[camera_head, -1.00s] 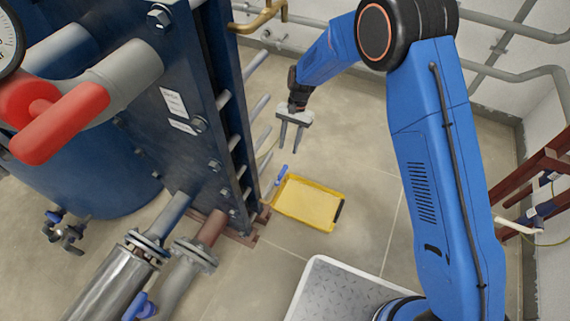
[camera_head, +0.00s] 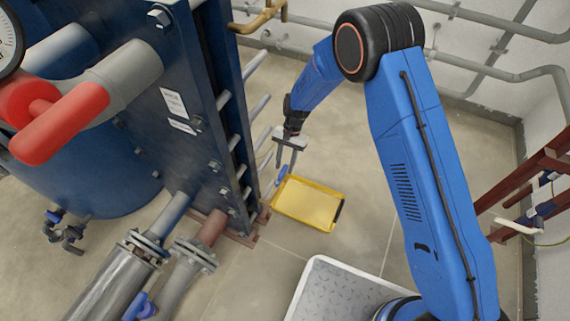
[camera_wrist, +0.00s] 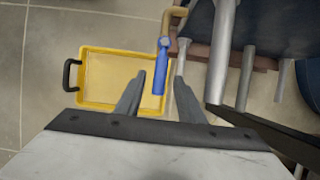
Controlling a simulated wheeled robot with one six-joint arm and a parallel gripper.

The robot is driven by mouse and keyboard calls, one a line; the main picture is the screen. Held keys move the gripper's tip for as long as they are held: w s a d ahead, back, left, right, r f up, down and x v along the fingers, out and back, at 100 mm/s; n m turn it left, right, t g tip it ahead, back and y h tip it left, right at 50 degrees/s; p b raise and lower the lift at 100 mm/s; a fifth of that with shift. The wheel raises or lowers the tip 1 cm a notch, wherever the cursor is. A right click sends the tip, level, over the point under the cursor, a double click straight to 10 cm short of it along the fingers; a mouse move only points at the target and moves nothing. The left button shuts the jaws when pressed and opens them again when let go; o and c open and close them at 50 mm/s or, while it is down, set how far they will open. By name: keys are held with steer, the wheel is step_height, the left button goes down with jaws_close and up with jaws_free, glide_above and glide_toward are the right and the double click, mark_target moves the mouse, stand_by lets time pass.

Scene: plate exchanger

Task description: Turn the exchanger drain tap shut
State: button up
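The drain tap's blue lever handle (camera_head: 281,175) shows low beside the foot of the blue plate exchanger (camera_head: 212,120), at the left edge of the yellow tray (camera_head: 330,228). In the wrist view the blue handle (camera_wrist: 162,72) hangs from a brass-coloured pipe (camera_wrist: 174,16) and overlaps the tray's edge. My gripper (camera_head: 286,166) is open and points down over the handle. In the wrist view its two fingers stand apart, with the handle showing between their tips (camera_wrist: 160,77). I see no contact, and the depth between fingers and handle is unclear.
Grey tie bars (camera_wrist: 222,60) of the exchanger lie close to the right of the fingers in the wrist view. A red-handled valve (camera_head: 60,120) and a gauge (camera_head: 8,40) are at upper left. The tiled floor right of the tray is clear.

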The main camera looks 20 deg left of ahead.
jaws_close()
